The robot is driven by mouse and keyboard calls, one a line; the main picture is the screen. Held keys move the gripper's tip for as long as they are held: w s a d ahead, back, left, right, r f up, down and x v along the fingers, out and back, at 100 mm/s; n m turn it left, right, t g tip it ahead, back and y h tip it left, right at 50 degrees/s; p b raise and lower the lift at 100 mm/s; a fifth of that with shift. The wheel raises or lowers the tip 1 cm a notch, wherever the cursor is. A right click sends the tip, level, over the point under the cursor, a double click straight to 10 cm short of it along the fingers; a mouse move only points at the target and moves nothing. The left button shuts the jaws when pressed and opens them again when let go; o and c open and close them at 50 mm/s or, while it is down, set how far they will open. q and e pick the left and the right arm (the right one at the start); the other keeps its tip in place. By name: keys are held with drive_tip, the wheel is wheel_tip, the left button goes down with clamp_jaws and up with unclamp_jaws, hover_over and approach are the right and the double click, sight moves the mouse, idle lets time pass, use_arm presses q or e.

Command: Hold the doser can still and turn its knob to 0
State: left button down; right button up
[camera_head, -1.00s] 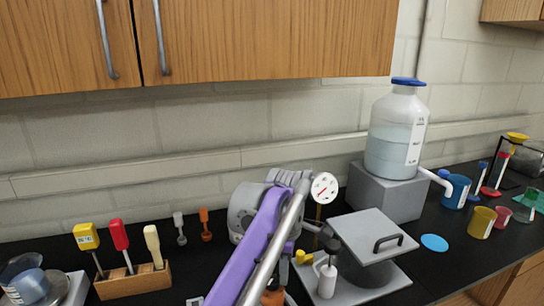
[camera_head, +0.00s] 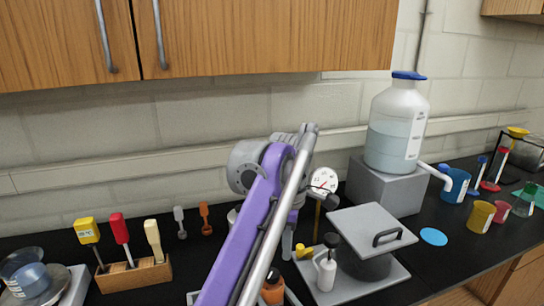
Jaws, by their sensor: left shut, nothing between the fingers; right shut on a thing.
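A white round dial (camera_head: 325,181) with a red pointer stands on a yellow post at centre. Its markings are too small to read. My purple-and-grey arm rises from the bottom and bends in front of the middle of the counter. The small dark tip of my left gripper (camera_head: 329,200) is shut and empty at the dial's lower edge; contact cannot be told. My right gripper does not show, and the arm covers much of this area. I cannot make out the doser can for certain. An orange bottle with a dark cap (camera_head: 272,290) is partly hidden beside the arm.
A large bottle (camera_head: 396,130) sits on a grey block (camera_head: 385,190). A wooden holder (camera_head: 133,276) with handled tools is at left. Cabinets hang above.

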drive_tip(key=o, duration=1.5)
